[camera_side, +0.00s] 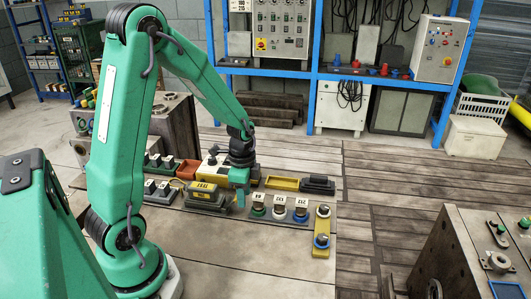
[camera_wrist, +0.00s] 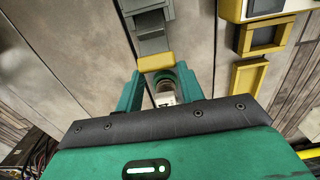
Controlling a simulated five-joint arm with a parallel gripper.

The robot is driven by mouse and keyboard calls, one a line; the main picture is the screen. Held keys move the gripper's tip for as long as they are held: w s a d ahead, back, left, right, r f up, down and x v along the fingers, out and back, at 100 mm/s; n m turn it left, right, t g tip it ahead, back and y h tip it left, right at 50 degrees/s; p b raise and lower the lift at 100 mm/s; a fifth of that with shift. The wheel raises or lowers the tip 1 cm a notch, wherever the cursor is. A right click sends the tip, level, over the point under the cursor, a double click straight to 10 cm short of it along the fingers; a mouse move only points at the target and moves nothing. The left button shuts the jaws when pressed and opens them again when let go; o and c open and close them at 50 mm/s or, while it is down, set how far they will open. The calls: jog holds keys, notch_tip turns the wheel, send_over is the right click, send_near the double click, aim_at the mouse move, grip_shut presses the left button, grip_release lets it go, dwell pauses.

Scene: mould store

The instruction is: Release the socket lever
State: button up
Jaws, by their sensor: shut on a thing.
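My gripper (camera_wrist: 157,76) has its two green fingers on either side of a yellow bar, which I take to be the socket lever (camera_wrist: 155,62), and is shut on it. The bar lies across the end of a grey stepped block, seemingly the socket (camera_wrist: 151,28). In the side view my gripper (camera_side: 240,187) points down low over the bench, behind a row of labelled knobs. There the fingers hide the lever, and I cannot tell how far it is turned. A white-labelled round part (camera_wrist: 165,92) shows between the fingers in the wrist view.
The labelled knobs (camera_side: 280,207) stand just in front and right of my gripper. A yellow tray (camera_side: 282,183) and a black box (camera_side: 318,185) lie to its right, a yellow-and-grey box (camera_side: 207,193) to its left. A yellow plate with knobs (camera_side: 321,232) is at front right.

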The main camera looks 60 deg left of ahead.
jog(key=o, duration=1)
jog(key=shift+r, duration=0.1)
notch_tip(320, 180, up, 8)
jog(key=shift+f, duration=0.2)
jog(key=s+d+r+n+t, duration=0.5)
jog(key=s+d+r+n, duration=0.4)
jog(key=r, duration=0.3)
jog(key=shift+s+d+r+t, duration=0.3)
jog(key=shift+s+d+r, duration=0.1)
jog(key=shift+s+d, duration=0.3)
